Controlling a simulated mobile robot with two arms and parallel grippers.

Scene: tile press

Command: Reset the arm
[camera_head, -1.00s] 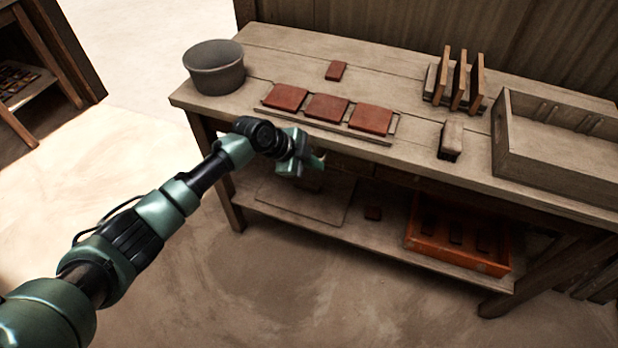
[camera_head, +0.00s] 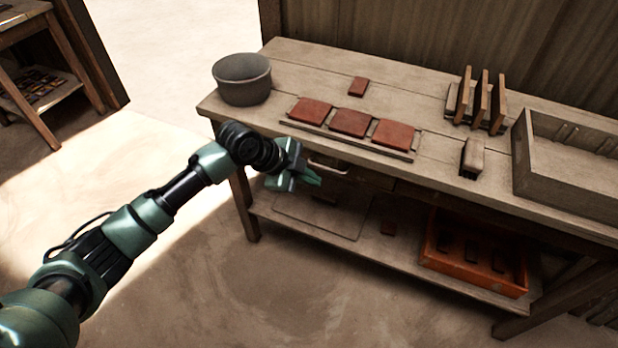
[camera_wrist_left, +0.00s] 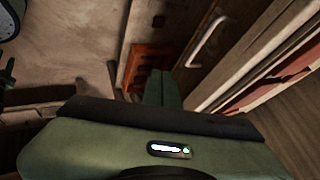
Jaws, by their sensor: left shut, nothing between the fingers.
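My left arm reaches in from the left in the head view. Its gripper (camera_head: 312,178) is in front of the workbench's front edge, beside a drawer handle (camera_head: 328,168). The fingers are shut with nothing between them; they also show together in the left wrist view (camera_wrist_left: 163,88). In that view the metal handle (camera_wrist_left: 207,42) is to the right of the fingers, apart from them. My right gripper is in neither view.
The workbench (camera_head: 300,57) holds a grey pot (camera_head: 242,80), a board with three red tiles (camera_head: 350,122), a small red block (camera_head: 358,87), upright boards (camera_head: 482,98), a brush-like block (camera_head: 472,158) and a wooden box (camera_head: 565,175). An orange crate (camera_head: 470,275) stands on the lower shelf (camera_head: 370,255). The floor in front is clear.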

